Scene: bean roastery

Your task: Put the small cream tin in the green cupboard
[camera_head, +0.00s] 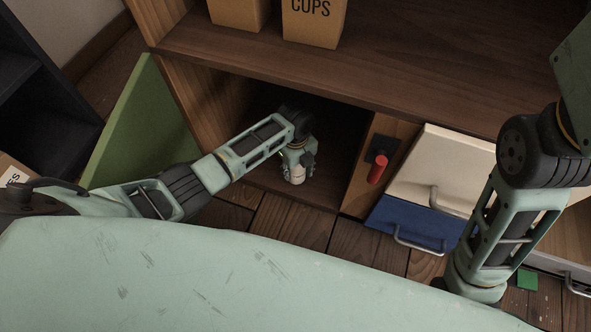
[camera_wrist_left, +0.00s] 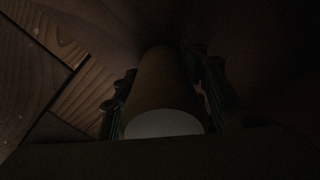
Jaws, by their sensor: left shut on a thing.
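The small cream tin (camera_head: 295,176) is between the fingers of my left gripper (camera_head: 297,167), which is shut on it inside the open compartment of the wooden cabinet. The green door (camera_head: 139,124) of this cupboard stands open at the left. In the dark left wrist view the tin (camera_wrist_left: 163,100) is between the two fingers (camera_wrist_left: 165,106), its pale end toward the camera. I cannot tell whether the tin touches the cupboard floor (camera_head: 322,190). My right arm comes in at the right; its gripper is out of view.
A red handle (camera_head: 378,170) juts out right of the opening. A cream drawer front (camera_head: 436,168) and a blue drawer front (camera_head: 415,222) are farther right. A dark shelf (camera_head: 45,110) stands at the left.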

